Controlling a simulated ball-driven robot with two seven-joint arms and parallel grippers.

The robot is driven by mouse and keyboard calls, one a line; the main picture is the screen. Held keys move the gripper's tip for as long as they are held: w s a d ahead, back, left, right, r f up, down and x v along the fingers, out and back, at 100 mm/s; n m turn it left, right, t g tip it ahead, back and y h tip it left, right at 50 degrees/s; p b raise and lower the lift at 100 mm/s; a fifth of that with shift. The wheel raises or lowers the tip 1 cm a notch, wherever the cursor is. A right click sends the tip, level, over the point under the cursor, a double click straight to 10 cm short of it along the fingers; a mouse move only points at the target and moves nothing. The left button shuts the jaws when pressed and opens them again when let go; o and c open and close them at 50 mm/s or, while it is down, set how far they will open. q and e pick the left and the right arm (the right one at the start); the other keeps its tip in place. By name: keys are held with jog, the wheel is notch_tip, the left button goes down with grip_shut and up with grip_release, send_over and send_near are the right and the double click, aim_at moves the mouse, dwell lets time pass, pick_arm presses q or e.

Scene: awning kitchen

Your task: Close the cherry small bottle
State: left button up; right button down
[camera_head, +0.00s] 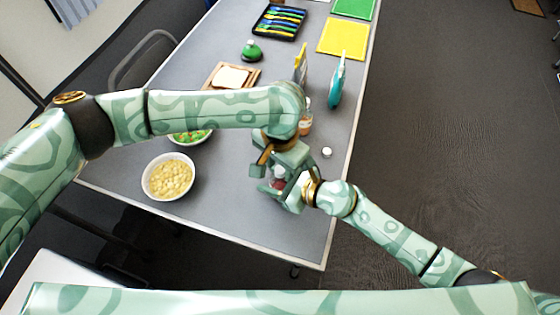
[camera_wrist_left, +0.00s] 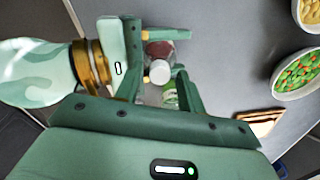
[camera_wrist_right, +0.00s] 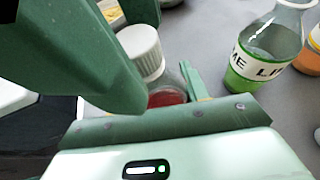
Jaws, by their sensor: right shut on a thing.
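The cherry small bottle (camera_head: 279,184) is a clear bottle with dark red contents. It stands near the table's front right end, and my right gripper (camera_head: 284,190) is shut on it. Its red part also shows in the left wrist view (camera_wrist_left: 160,49) and the right wrist view (camera_wrist_right: 166,98). A white ribbed cap (camera_wrist_right: 141,45) is over its neck; I cannot tell whether it is seated. The cap also shows in the left wrist view (camera_wrist_left: 160,72). My left gripper (camera_head: 280,160) is above the bottle, open, its fingers on either side of the cap with gaps.
A lime bottle (camera_wrist_right: 265,50) and an orange bottle (camera_head: 306,124) stand close by. A loose white cap (camera_head: 327,152) lies to the right. Bowls of pale food (camera_head: 168,177) and peas with carrots (camera_head: 188,136) stand left. The table's right edge is near.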

pick_arm(q)
grip_shut()
jog(key=shift+m, duration=0.8)
jog(key=shift+o, duration=0.8)
grip_release()
notch_tip(320, 180, up, 12)
pick_arm(e)
jog(key=c, duration=0.7)
grip_release()
jog(key=shift+o, duration=0.2)
